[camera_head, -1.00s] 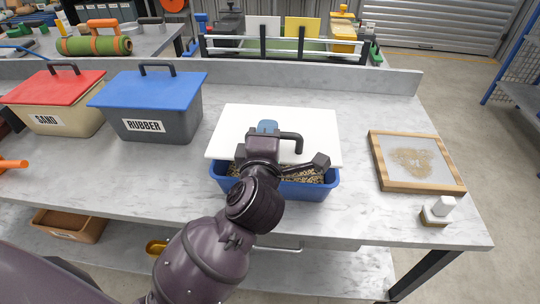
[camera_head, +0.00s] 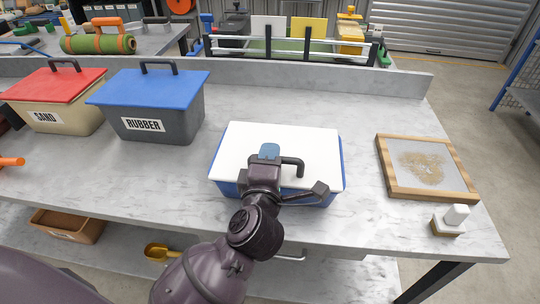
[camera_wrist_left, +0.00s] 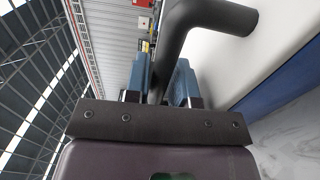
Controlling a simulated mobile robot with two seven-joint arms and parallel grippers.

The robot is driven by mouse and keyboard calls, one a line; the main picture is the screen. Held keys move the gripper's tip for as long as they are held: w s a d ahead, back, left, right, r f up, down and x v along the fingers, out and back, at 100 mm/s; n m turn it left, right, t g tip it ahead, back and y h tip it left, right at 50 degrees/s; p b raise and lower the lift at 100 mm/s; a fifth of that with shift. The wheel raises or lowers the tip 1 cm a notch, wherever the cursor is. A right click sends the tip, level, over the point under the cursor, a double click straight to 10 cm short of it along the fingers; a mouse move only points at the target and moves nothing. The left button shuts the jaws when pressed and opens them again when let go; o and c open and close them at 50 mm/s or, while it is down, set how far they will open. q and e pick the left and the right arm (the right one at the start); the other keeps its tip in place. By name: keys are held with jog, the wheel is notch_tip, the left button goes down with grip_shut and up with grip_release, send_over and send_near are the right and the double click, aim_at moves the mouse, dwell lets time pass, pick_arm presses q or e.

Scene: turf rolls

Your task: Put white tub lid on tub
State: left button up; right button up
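The white lid (camera_head: 245,150) lies over the blue tub (camera_head: 230,189) on the bench, covering its opening. Only the tub's blue sides show below the lid, and its contents are hidden. My left gripper (camera_head: 270,154) is at the lid's dark handle (camera_head: 293,162), reaching in from the front. In the left wrist view, the handle (camera_wrist_left: 205,18) runs down between the blue fingers of the left gripper (camera_wrist_left: 163,82), which are closed around it. The lid's white top (camera_wrist_left: 260,55) and the tub's blue side (camera_wrist_left: 285,80) show on the right there. My right gripper is not in view.
A grey bin with blue lid (camera_head: 150,88) and a sand bin with red lid (camera_head: 55,85) stand left. A wood-framed tray (camera_head: 384,165) and a small white-topped brush or block (camera_head: 452,218) lie right. The bench (camera_head: 330,100) behind the tub is clear.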

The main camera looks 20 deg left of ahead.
pick_arm(q)
jog(key=shift+o, duration=1.4)
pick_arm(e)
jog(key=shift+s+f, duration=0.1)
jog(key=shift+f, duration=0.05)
pick_arm(q)
jog(key=shift+r, duration=0.1)
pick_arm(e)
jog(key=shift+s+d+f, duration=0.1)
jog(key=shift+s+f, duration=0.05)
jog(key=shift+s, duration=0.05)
pick_arm(q)
jog(key=shift+s, duration=0.2)
jog(key=v, duration=1.1)
jog(key=shift+s+p, duration=0.3)
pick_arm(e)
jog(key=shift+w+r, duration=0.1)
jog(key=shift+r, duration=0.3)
pick_arm(q)
jog(key=shift+d, duration=0.15)
